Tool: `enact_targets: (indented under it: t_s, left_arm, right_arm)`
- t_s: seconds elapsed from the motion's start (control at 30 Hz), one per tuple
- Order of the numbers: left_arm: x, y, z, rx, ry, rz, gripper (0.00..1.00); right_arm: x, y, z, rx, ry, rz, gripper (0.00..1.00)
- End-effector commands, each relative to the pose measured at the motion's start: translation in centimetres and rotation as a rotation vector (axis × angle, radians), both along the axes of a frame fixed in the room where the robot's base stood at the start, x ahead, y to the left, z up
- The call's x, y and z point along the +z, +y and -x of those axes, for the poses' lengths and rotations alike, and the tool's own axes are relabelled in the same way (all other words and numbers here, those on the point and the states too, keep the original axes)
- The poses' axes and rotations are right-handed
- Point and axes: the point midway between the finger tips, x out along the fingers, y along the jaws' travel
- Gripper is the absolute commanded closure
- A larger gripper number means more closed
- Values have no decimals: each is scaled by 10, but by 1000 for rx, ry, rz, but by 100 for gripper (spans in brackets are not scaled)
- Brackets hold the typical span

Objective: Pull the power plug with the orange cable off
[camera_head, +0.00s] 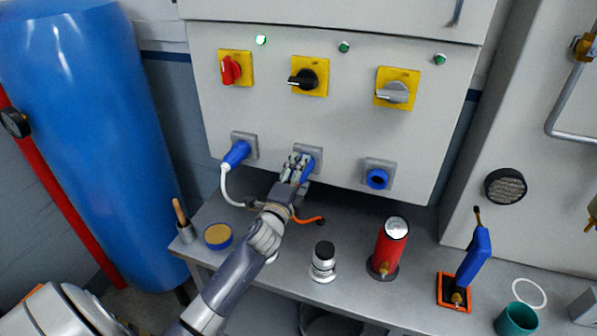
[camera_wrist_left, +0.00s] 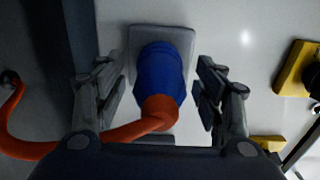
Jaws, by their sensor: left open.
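The blue power plug with the orange cable sits in the middle socket of the grey panel; in the head view the plug (camera_head: 308,168) is partly hidden by my left gripper (camera_head: 296,168). In the left wrist view the blue plug (camera_wrist_left: 162,72) points into its grey socket plate (camera_wrist_left: 142,38), and the orange cable (camera_wrist_left: 152,122) leaves its near end and curves left. My left gripper (camera_wrist_left: 158,95) is open, with one finger on each side of the plug and a visible gap on both sides. The orange cable (camera_head: 308,220) also lies on the bench. My right gripper is not in view.
A blue plug with a white cable (camera_head: 236,154) is in the left socket; the right socket (camera_head: 377,179) is empty. Red, black and grey switches sit above. A red cylinder (camera_head: 390,250), a silver-black knob (camera_head: 323,262) and a blue tool (camera_head: 474,258) stand on the bench.

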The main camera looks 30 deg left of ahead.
Motion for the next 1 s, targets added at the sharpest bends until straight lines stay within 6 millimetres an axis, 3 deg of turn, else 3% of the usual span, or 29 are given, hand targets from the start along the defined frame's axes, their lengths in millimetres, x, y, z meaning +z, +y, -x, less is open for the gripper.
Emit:
enact_targets:
  t_s: [0.17, 0.43, 1.0]
  left_arm:
    - [0, 0, 0, 0, 0, 0, 37]
    - [0, 0, 0, 0, 0, 0, 98]
    - [0, -4, 16, -1, 0, 0, 99]
  right_arm:
    - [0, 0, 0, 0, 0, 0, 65]
    - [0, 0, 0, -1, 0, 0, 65]
    - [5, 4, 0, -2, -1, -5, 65]
